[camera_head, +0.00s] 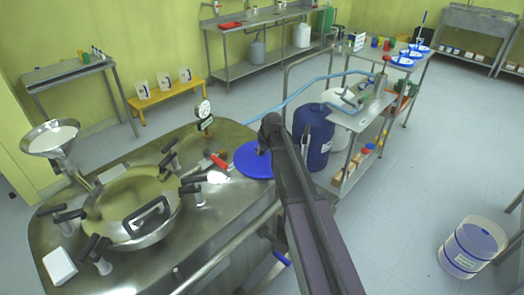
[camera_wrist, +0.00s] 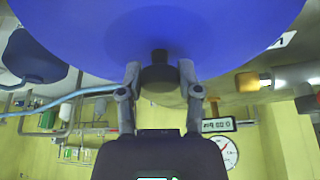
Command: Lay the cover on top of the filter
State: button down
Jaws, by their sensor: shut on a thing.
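The cover is a round blue disc (camera_head: 250,163) with a dark knob (camera_wrist: 156,75). My gripper (camera_head: 262,149) is shut on that knob, and the fingers (camera_wrist: 160,85) sit on either side of it in the wrist view. In the head view the cover appears over the right end of the steel reactor top; I cannot tell its height above it. No vessel is clearly marked as the filter. A wide funnel-shaped vessel with white contents (camera_head: 50,137) stands at far left, and a white tub with blue markings (camera_head: 473,247) stands on the floor at right.
The reactor top (camera_head: 225,205) carries a lidded hatch (camera_head: 130,208), black-handled clamps, a red-handled valve and a pressure gauge (camera_head: 203,110). A blue drum (camera_head: 313,138) and a steel cart (camera_head: 350,120) with a blue hose stand right of my arm. The floor at right is mostly clear.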

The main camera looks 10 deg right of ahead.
jog(key=shift+f, duration=0.2)
jog(key=shift+c, duration=1)
grip_release()
jog(key=shift+r, duration=0.1)
